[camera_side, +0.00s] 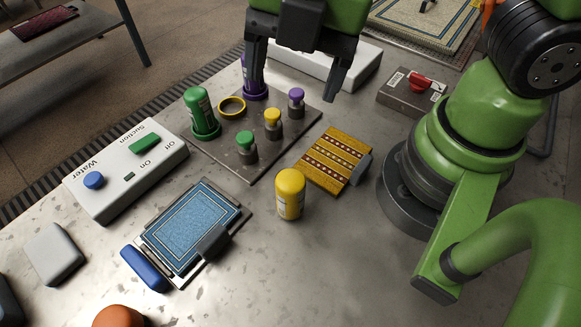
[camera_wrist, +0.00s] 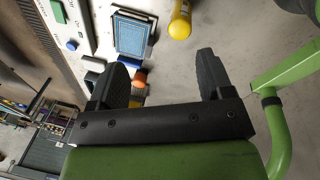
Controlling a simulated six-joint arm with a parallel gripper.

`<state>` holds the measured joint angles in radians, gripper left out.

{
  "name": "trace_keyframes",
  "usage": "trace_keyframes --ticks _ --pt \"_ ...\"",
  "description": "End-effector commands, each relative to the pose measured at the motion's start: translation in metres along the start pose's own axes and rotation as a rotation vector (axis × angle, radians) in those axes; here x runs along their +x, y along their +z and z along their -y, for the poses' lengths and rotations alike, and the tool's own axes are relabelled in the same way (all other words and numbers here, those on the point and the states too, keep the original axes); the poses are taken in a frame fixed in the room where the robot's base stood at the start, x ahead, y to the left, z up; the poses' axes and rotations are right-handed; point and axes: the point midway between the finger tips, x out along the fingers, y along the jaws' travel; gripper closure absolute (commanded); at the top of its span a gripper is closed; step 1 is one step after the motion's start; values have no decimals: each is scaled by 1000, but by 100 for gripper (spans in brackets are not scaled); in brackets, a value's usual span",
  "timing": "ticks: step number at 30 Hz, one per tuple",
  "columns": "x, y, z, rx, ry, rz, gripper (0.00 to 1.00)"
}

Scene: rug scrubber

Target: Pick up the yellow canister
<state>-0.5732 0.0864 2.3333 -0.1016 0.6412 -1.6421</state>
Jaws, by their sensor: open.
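The yellow canister (camera_side: 290,194) stands upright on the bench between the blue rug and the small yellow patterned rug. It also shows at the top of the wrist view (camera_wrist: 180,22), cut by the frame edge. My gripper (camera_side: 292,97) is open and empty, with its fingers spread above the back of the bench, well apart from the canister. In the wrist view my gripper (camera_wrist: 163,72) has its two fingers wide apart, with nothing between them held. The canister lies beyond the fingertips there.
A dark plate (camera_side: 215,151) holds a green canister (camera_side: 201,113), a purple canister (camera_side: 254,78), a yellow ring (camera_side: 232,106) and small capped bottles. A white Water and Suction box (camera_side: 126,170), blue rug (camera_side: 193,227) and yellow rug (camera_side: 334,158) lie around. Bare bench is right of the canister.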

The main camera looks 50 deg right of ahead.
Motion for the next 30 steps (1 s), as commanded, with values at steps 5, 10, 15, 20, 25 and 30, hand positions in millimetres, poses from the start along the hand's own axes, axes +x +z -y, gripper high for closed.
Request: trace_keyframes --ticks 5,10,15,20,25,30 --pt "42 -28 6 -586 -121 -3 27" --pt "62 -39 12 -867 -172 -18 27" --pt "80 -40 16 -923 -187 -23 27" --pt "101 -38 20 -919 -185 -23 27" --pt "112 -38 22 -917 -181 -22 27" --pt "130 -37 28 -916 -186 -23 27"
